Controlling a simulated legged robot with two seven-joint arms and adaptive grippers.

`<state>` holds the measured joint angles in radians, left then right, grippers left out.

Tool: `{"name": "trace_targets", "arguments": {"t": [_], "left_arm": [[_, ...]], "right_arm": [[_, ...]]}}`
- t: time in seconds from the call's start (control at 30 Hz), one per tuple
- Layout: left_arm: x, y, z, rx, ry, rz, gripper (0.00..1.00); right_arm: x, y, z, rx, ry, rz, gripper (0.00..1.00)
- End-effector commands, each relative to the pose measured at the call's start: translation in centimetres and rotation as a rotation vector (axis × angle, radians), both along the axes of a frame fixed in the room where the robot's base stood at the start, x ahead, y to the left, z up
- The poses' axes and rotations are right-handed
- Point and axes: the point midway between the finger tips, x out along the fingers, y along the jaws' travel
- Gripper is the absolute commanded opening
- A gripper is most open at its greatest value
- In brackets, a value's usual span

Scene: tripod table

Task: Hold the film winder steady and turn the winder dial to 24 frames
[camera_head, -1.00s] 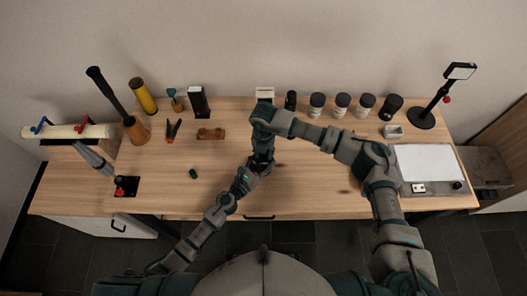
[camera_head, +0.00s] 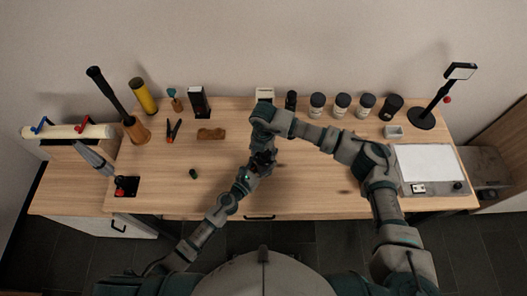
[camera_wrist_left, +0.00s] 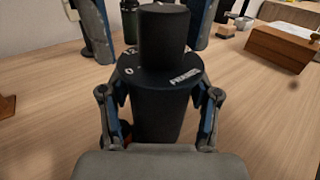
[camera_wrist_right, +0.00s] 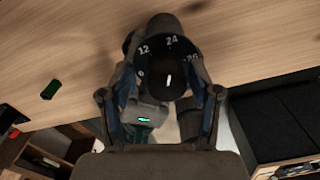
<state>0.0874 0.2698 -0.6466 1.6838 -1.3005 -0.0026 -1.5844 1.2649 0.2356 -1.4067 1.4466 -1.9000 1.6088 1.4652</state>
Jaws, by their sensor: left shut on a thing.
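The film winder is a black cylinder (camera_wrist_left: 158,118) with a round dial plate on top, marked with white numbers, and a thick black knob (camera_wrist_left: 163,38). My left gripper (camera_wrist_left: 160,95) is shut on its body from both sides. In the head view my arms largely hide the winder (camera_head: 262,160).
A small dark green item (camera_head: 193,174) lies left of my grippers. A brown wooden block (camera_head: 211,134), pliers (camera_head: 173,131) and several dark jars (camera_head: 342,104) stand or lie farther back. A light panel (camera_head: 425,163) is at the right. The table's front middle is clear.

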Motion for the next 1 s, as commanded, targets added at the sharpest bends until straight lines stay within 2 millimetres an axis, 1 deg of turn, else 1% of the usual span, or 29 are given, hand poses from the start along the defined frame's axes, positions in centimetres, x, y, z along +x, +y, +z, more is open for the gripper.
{"name": "trace_targets", "arguments": {"t": [0.2, 0.27, 0.33, 0.47, 0.6, 0.73, 0.83, 1.0], "left_arm": [[0.2, 0.2, -0.1, 0.001, 0.000, 0.006, 0.15], [0.2, 0.3, -0.1, 0.001, 0.000, 0.007, 0.15], [0.2, 0.3, -0.1, 0.001, 0.000, 0.007, 0.15], [0.2, 0.3, -0.1, 0.003, 0.000, 0.008, 0.15], [0.2, 0.4, -0.1, 0.003, 0.000, 0.009, 0.15], [0.3, 0.4, -0.1, 0.003, 0.000, 0.009, 0.15], [0.3, 0.4, -0.1, 0.003, 0.000, 0.009, 0.15], [0.3, 0.4, -0.1, 0.004, 0.000, 0.010, 0.15]], "right_arm": [[-0.1, -0.1, 0.0, -0.002, 0.003, 0.000, 0.63], [0.0, -0.1, 0.2, -0.003, 0.002, 0.000, 0.63], [0.0, -0.1, 0.9, -0.002, 0.001, 0.000, 0.63], [0.0, 0.0, 3.3, 0.000, -0.001, 0.001, 0.63], [0.1, 0.0, 6.5, -0.001, -0.002, 0.001, 0.63], [0.1, 0.0, 9.2, -0.002, -0.002, 0.001, 0.63], [0.1, 0.0, 10.6, -0.001, -0.001, 0.000, 0.63], [0.0, 0.0, 11.8, -0.001, 0.002, 0.000, 0.63]]}}
